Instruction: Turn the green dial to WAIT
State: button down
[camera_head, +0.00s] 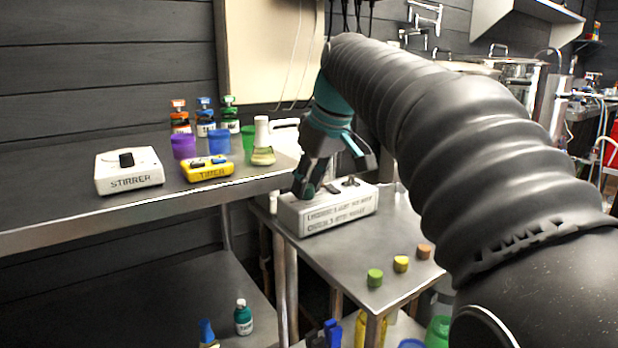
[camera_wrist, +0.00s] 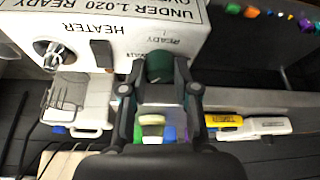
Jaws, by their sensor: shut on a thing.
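The green dial (camera_wrist: 158,66) sits on top of a white control box (camera_head: 340,212), between my fingertips in the wrist view. My gripper (camera_wrist: 160,82) is shut on the dial; in the head view my gripper (camera_head: 306,188) comes down on the box's left end and hides the dial. The box (camera_wrist: 85,25) appears upside down in the wrist view, with HEATER, READY and a partly hidden WAIT printed beside its controls. A line starting UNDER 1.020 READY runs along its front. Which word the dial points at cannot be told.
A higher metal shelf (camera_head: 70,225) at left holds a STIRRER box (camera_head: 128,172), a yellow timer (camera_head: 207,169), cups, bottles and a flask (camera_head: 262,142). Green, yellow and orange caps lie on the lower table (camera_head: 345,262) in front of the box. The box also has a silver knob (camera_wrist: 48,50).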

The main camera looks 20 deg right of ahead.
jog(key=m+h+p, duration=0.2)
jog(key=m, duration=0.3)
jog(key=shift+a+m, duration=0.15)
jog(key=shift+m, duration=0.15)
jog(key=m+h+p, duration=0.1)
jog(key=m+h, duration=0.1)
jog(key=m, duration=0.3)
jog(key=shift+a+p, duration=0.1)
jog(key=shift+p, duration=0.25)
jog(key=shift+f, duration=0.1)
jog(key=c, duration=0.9)
grip_release()
jog(key=v, duration=1.2)
jog(key=shift+a, duration=0.1)
